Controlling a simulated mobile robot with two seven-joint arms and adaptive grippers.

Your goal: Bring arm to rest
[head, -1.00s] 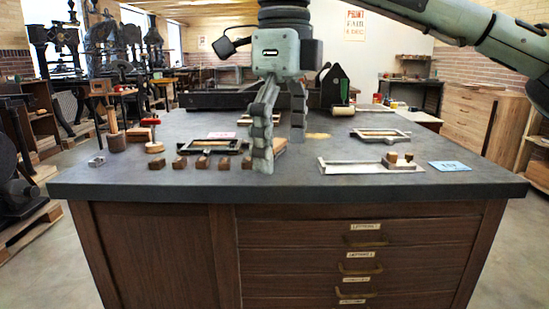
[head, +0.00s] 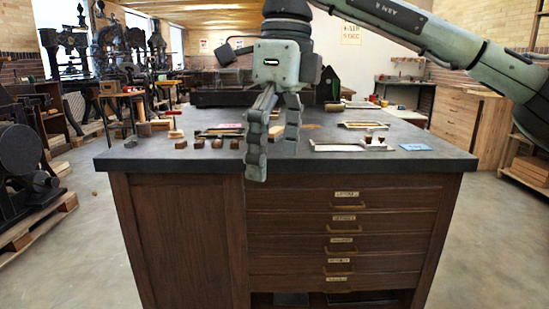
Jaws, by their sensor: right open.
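My right arm (head: 450,48) comes in from the upper right of the head view. Its gripper (head: 272,165) hangs down in front of the near part of the table (head: 400,166). The fingers are apart and nothing shows between them. One fingertip reaches below the table's near edge in the picture. The gripper hides part of the tabletop behind it. My left gripper does not show.
Small wooden blocks (head: 199,143) stand in a row left of the gripper. A pale metal tray (head: 338,146) and a blue card (head: 415,147) lie to the right. Hand presses (head: 62,50) line the left. Floor (head: 95,235) before the table is clear.

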